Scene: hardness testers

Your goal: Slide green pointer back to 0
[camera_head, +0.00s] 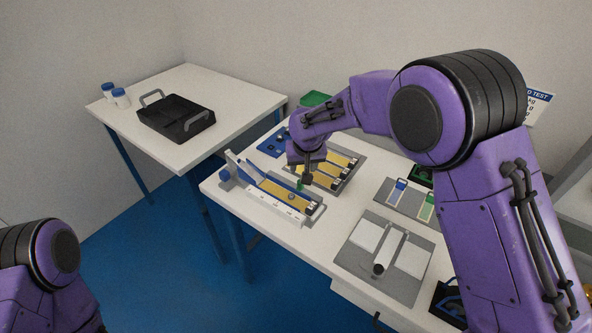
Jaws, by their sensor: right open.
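A hardness tester (268,191) with a yellow strip, a blue part and a white scale edge stands at the front left of the right-hand table. A small green pointer (300,184) shows near the right part of the tester, just below my right gripper. My right gripper (307,180) points down over the tester, its jaws open. I cannot tell whether a fingertip touches the pointer. The numbers on the scale are too small to read. My left gripper is out of view; only my left arm shows at the lower left.
A grey tray with several yellow strips (335,168) lies behind the tester. A black tray (176,118) and white bottles (120,97) stand on the left table.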

